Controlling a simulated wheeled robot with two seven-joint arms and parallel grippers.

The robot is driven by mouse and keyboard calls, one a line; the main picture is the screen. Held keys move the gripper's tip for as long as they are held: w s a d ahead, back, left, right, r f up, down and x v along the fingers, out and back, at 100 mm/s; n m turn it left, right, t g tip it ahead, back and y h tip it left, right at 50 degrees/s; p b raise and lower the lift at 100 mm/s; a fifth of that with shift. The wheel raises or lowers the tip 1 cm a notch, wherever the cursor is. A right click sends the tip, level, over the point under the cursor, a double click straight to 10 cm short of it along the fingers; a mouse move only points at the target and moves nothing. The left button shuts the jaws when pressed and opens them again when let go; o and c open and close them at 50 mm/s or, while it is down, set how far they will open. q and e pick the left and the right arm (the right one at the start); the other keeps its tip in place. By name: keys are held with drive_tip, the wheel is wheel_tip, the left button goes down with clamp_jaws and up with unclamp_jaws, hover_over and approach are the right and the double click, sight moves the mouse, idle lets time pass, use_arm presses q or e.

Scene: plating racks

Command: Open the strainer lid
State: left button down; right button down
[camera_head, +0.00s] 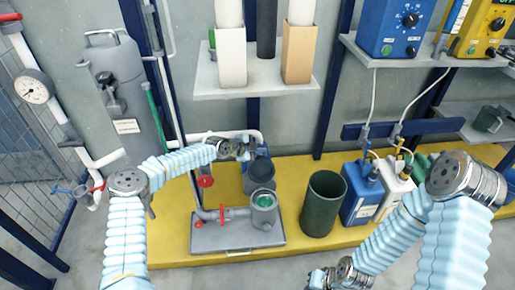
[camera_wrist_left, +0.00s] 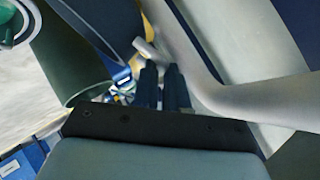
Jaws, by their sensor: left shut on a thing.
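The strainer (camera_head: 263,218) is a grey pot on a metal tray. Its top is open, showing a green inside; it also shows at the upper left of the left wrist view (camera_wrist_left: 6,42). A dark, round piece (camera_head: 262,170) stands behind it, apparently the raised lid, though its outline merges with a blue thing behind. My left gripper (camera_head: 246,150) is at its upper edge. In the left wrist view its fingers (camera_wrist_left: 162,72) are closed together at a small light grey handle (camera_wrist_left: 146,48); the exact contact is hard to see. My right gripper (camera_head: 318,280) is low in the head view, its jaws unclear.
A dark green bin (camera_head: 323,205) stands right of the strainer, beside a blue canister (camera_head: 361,195) and a white one (camera_head: 394,190). Red-handled pipework (camera_head: 206,182) is on the left. A shelf (camera_head: 257,85) with tall containers hangs above the left gripper.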

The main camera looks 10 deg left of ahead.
use_arm(q)
drive_tip(key=shift+d+f, duration=0.3)
drive_tip(key=shift+d, duration=0.1)
drive_tip(key=c, duration=1.3)
unclamp_jaws()
drive_tip(key=shift+f, duration=0.1)
drive_tip(key=shift+o, duration=0.2)
drive_tip(key=shift+s+a, duration=0.15)
drive_tip(key=shift+a, duration=0.1)
drive_tip(key=w+r+v, duration=0.1)
drive_tip(key=v, duration=1.1)
drive_tip(key=shift+a+p, duration=0.3)
